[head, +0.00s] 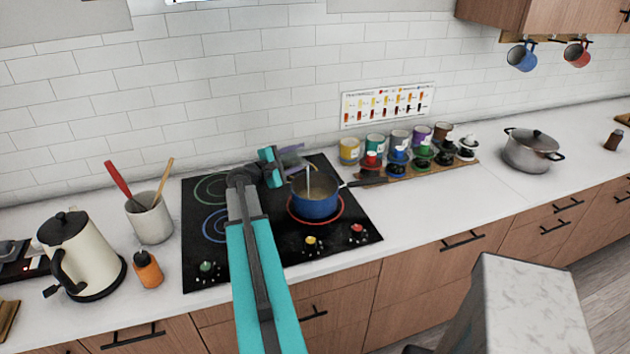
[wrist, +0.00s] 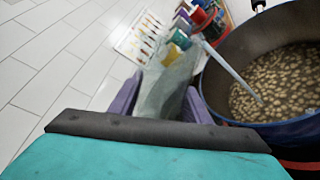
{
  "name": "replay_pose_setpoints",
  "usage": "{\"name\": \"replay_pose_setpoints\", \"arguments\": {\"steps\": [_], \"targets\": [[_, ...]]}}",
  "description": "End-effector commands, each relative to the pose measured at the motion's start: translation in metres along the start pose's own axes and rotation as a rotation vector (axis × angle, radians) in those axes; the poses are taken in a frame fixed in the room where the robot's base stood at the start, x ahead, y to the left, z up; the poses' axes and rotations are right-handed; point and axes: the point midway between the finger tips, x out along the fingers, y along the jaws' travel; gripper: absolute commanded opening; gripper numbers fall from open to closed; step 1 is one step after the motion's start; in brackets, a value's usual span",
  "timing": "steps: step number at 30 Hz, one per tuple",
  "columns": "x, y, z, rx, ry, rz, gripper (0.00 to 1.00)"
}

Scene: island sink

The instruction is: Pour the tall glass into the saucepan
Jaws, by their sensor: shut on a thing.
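The blue saucepan (head: 318,207) sits on the lit red ring of the hob. In the wrist view the saucepan (wrist: 212,88) is at the right, holding brownish liquid with many pale specks. My gripper (head: 291,154), with purple fingers, is just above and behind the pan's left side. In the wrist view my gripper (wrist: 160,98) is shut on the see-through tall glass (wrist: 168,88), which is tilted with its mouth towards the pan. A thin pale stream runs from the mouth down into the pan. The glass is hard to make out in the head view.
A row of colourful tins and small jars (head: 397,150) stands right of the hob, beyond the pan's handle. A utensil pot (head: 150,220), an orange bottle (head: 148,270) and a cream kettle (head: 75,252) stand left. A lidded grey pot (head: 532,152) is at far right.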

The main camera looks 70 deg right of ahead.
Motion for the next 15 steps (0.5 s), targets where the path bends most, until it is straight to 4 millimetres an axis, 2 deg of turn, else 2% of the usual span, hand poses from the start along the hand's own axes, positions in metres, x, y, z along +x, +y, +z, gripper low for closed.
{"name": "replay_pose_setpoints", "arguments": {"steps": [15], "targets": [[0.0000, 0.0020, 0.0009, 0.062, 0.008, 0.001, 0.16]]}}
